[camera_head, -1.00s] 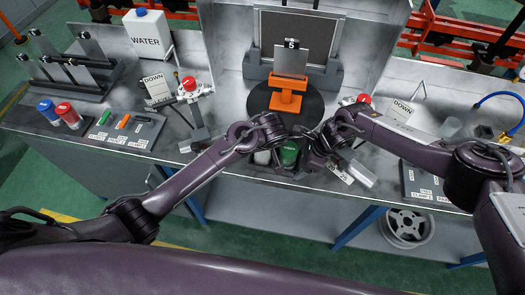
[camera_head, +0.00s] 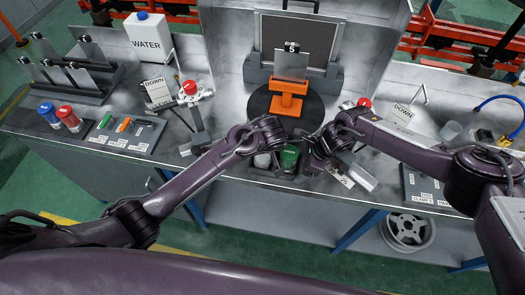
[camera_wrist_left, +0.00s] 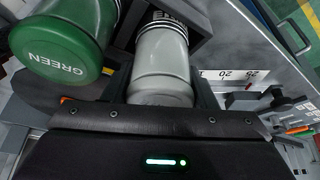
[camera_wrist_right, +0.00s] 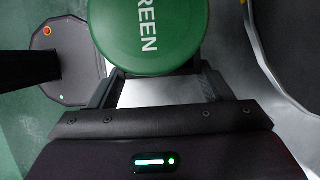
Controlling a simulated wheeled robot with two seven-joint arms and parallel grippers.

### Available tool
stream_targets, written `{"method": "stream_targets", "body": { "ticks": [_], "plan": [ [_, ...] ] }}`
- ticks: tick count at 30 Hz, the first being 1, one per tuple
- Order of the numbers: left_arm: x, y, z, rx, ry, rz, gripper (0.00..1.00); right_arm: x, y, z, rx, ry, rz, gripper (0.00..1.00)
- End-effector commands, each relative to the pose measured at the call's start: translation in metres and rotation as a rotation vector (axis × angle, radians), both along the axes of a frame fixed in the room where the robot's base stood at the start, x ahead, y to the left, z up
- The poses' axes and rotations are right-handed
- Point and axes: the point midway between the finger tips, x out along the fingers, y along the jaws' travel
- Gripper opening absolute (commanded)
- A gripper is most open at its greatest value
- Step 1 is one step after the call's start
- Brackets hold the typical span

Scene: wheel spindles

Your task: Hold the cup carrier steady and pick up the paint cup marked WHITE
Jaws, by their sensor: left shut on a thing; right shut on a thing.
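The WHITE paint cup (camera_wrist_left: 162,68) is a pale grey-white cup between the fingers of my left gripper (camera_wrist_left: 165,95). Its dark label shows partly at the top of the left wrist view, and the cup also shows in the head view (camera_head: 262,160). The GREEN cup (camera_wrist_left: 62,45) stands beside it, with its green lid in the head view (camera_head: 289,157). My right gripper (camera_wrist_right: 160,90) is shut on a pale part of the cup carrier (camera_wrist_right: 160,93) beside the GREEN cup. The arms hide much of the carrier in the head view.
An orange stand (camera_head: 288,94) sits on a dark round turntable (camera_head: 262,103) behind the cups. Red-topped clamps (camera_head: 190,88) stand on both sides. Blue and red cups (camera_head: 67,116) and a WATER container (camera_head: 149,42) are at left. A wheel (camera_head: 408,230) lies below the table.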

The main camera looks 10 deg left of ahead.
Motion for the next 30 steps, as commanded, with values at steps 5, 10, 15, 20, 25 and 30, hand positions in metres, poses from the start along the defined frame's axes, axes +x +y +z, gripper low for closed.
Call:
{"method": "stream_targets", "body": {
  "ticks": [5, 10, 15, 20, 25, 30],
  "plan": [
    [0.001, -0.002, 0.036, -0.007, -0.006, 0.002, 0.2, 0.0, 0.0, 0.0, 0.001, -0.001, 0.0, 0.47],
    [0.0, -0.001, 0.069, -0.005, -0.004, 0.002, 0.2, 0.0, 0.0, 0.0, 0.001, -0.001, 0.0, 0.47],
    [0.0, 0.0, 0.088, -0.002, -0.002, 0.001, 0.2, 0.0, 0.0, 0.0, 0.001, -0.001, 0.0, 0.47],
    [0.0, 0.0, 0.093, -0.002, -0.002, 0.001, 0.2, 0.0, 0.0, 0.0, 0.001, 0.0, 0.0, 0.47],
    [0.001, 0.0, 0.093, -0.002, -0.002, 0.001, 0.2, 0.0, 0.0, 0.0, 0.0, 0.0, 0.0, 0.74],
    [0.001, 0.0, 0.092, -0.001, -0.003, 0.001, 0.2, 0.0, 0.0, 0.0, 0.0, 0.0, 0.0, 0.96]
  ]
}}
